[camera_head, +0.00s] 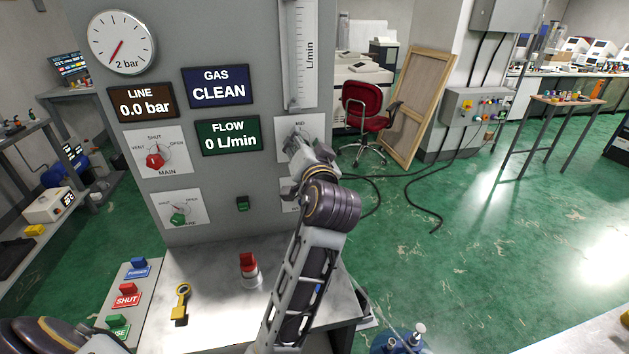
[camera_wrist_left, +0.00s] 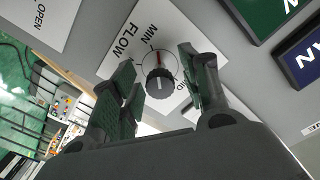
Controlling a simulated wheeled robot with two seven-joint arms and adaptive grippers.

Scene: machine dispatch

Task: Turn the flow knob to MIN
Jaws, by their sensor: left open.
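The flow knob (camera_wrist_left: 159,84) is round and black with a white line. It sits on a white plate (camera_wrist_left: 106,67) marked FLOW, MIN and MID. A red mark by the knob points up in the left wrist view, toward the side of the MIN label. My left gripper (camera_wrist_left: 158,68) is open, its fingers on either side of the knob, with a gap on each side. In the head view my left gripper (camera_head: 303,148) covers the knob, and only part of the plate (camera_head: 311,124) shows. The flow display (camera_head: 228,137) reads 0 L/min. My right gripper is not in view.
A red MAIN knob (camera_head: 155,160) and a green knob (camera_head: 178,218) are on the panel to the left. Below, a red-topped part (camera_head: 249,267) and a yellow tool (camera_head: 181,300) are on the metal shelf. Push buttons (camera_head: 125,300) stand at the left.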

